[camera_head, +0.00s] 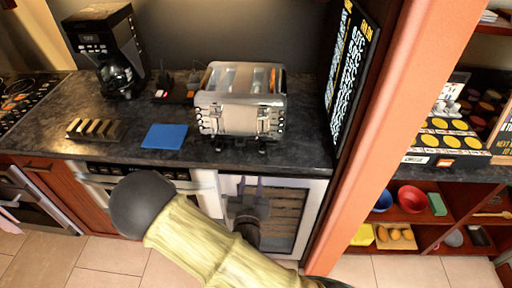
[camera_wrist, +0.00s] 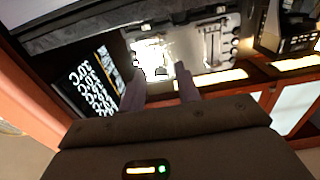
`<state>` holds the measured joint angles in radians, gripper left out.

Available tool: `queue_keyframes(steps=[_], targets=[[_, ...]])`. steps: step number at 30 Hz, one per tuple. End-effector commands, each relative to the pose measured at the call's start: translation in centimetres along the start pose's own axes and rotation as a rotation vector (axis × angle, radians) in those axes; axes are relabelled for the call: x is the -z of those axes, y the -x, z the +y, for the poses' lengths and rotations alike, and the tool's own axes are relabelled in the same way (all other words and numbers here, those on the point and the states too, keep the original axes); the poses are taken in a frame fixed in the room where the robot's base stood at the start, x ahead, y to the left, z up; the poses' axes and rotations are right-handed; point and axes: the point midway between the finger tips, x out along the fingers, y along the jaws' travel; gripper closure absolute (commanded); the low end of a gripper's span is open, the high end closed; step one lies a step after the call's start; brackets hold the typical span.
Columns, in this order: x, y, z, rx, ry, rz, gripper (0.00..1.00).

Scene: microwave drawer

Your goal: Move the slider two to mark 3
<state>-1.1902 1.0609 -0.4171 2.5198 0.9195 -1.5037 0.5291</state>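A silver toaster (camera_head: 238,112) stands on the dark counter, with slotted panels and small knobs on its front. In the wrist view its bright front (camera_wrist: 188,45) lies beyond my fingers. I cannot tell which slider is number two, and no mark numbers are legible. My gripper (camera_head: 250,184) is in front of the counter, below and apart from the toaster. In the wrist view my gripper (camera_wrist: 161,88) has its two fingers spread with nothing between them. My arm hides part of the cabinet front.
A blue mat (camera_head: 165,136) and a slotted block (camera_head: 95,129) lie left of the toaster, and a black coffee maker (camera_head: 107,52) stands behind them. A dark lettered panel (camera_head: 350,62) and an orange post (camera_head: 377,120) bound the right side. The counter edge is close to my gripper.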

Motion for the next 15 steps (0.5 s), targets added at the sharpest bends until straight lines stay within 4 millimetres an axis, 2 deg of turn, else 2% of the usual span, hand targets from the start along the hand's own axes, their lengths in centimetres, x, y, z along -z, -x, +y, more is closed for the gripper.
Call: queue_keyframes(steps=[1, 15], targets=[[-0.5, -0.2, -0.1, 0.000, -0.003, 0.001, 0.67], [-0.5, -1.6, -0.1, 0.000, -0.003, 0.002, 0.67]])
